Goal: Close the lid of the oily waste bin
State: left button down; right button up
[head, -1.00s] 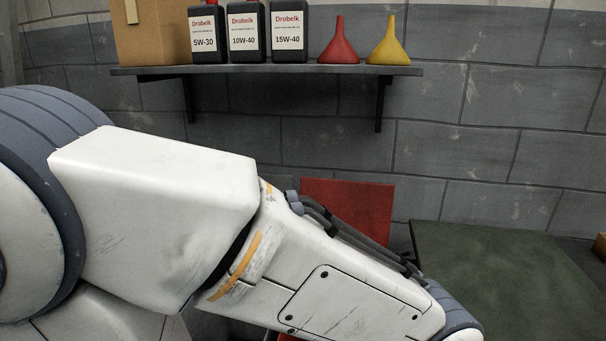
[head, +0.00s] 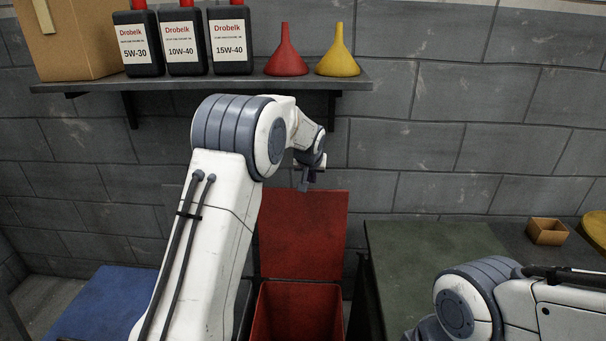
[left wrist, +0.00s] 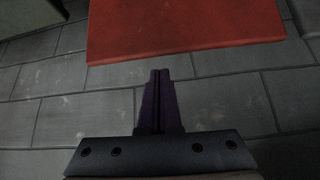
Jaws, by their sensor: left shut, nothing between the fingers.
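The oily waste bin (head: 300,312) is a red box at the bottom centre of the head view. Its red lid (head: 302,236) stands upright, open, against the grey block wall. My left gripper (head: 306,184) is shut and empty, near the lid's top edge in the head view. In the left wrist view the shut fingers (left wrist: 160,76) point at the lid (left wrist: 185,25), with a gap of wall showing between. Whether they are behind or above the lid is hard to tell. My right gripper is not in view.
A shelf (head: 350,78) with oil bottles, a box, a red funnel (head: 287,55) and a yellow funnel (head: 338,55) is above the left arm. A green-topped bench (head: 430,250) stands right of the bin. A blue surface (head: 105,300) is at lower left.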

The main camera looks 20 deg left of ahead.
pick_arm(q)
jog(key=w+a, duration=0.3)
jog(key=a, duration=0.2)
jog(key=shift+n+t, duration=0.3)
jog(key=shift+n, duration=0.1)
jog(key=shift+w+f+p, duration=0.3)
jog(key=shift+f+p, duration=0.05)
jog(key=shift+f, duration=0.9)
jog(key=shift+w+f+p, duration=0.35)
jog(key=shift+f+p, duration=0.05)
jog(key=shift+f, duration=0.8)
jog(key=shift+w+f+p, duration=0.3)
jog(key=shift+f+p, duration=0.05)
jog(key=shift+f, duration=0.9)
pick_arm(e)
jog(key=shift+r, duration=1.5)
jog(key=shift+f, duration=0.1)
